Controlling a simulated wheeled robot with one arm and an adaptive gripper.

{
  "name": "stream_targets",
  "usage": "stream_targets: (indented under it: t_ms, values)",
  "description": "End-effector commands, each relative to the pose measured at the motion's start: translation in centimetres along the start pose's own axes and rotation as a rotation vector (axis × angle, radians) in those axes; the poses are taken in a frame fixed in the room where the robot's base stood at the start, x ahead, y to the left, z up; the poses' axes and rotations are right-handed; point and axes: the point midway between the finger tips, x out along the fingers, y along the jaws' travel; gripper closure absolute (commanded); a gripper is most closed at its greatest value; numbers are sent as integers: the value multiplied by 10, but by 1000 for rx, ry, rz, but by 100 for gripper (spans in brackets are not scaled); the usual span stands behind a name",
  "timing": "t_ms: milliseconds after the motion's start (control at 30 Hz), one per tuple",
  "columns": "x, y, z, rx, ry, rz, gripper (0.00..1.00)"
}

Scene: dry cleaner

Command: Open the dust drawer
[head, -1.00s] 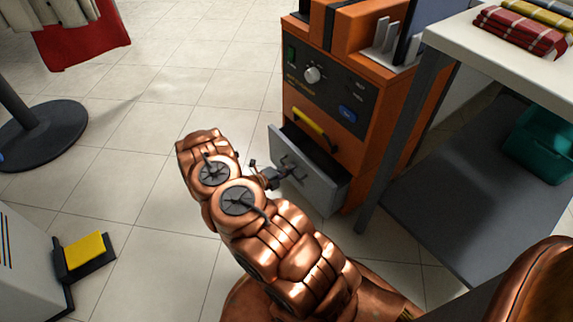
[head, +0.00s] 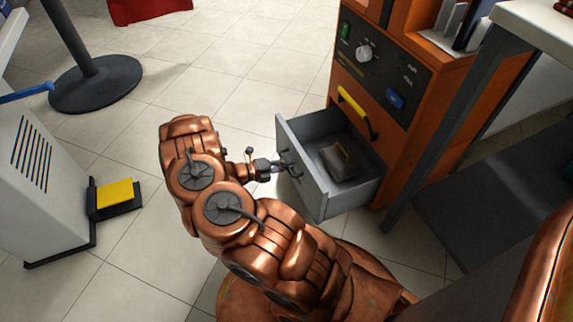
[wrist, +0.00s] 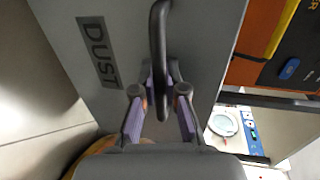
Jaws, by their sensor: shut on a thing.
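The dust drawer (head: 318,205) is a grey drawer low in the orange machine (head: 405,130). It stands well out from the machine, and its inside shows with a grey object (head: 338,160) lying in it. The wrist view shows its front panel (wrist: 205,45) marked "DUST" and a dark bar handle (wrist: 158,50). My gripper (wrist: 160,95) is shut on the handle, with a finger on each side of it. In the head view my gripper (head: 277,166) is at the drawer front, partly hidden by its small size.
A yellow handle (head: 357,112) sits on the machine above the drawer. A grey table leg (head: 440,130) stands close on the right. A white unit with a yellow pedal (head: 114,193) and a round black stand base (head: 95,85) are at left. The tiled floor between is clear.

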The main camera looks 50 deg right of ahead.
Motion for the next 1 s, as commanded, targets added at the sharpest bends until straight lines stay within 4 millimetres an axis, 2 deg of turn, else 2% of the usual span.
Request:
stream_targets:
  t_ms: [233, 267, 500, 833, 1000]
  values:
    - [-1, 0, 0, 0, -2, 0, 100]
    - [-1, 0, 0, 0, -2, 0, 87]
    - [-1, 0, 0, 0, -2, 0, 63]
    - [-3, 0, 0, -1, -3, 0, 63]
    - [-17, 0, 1, -1, -5, 0, 63]
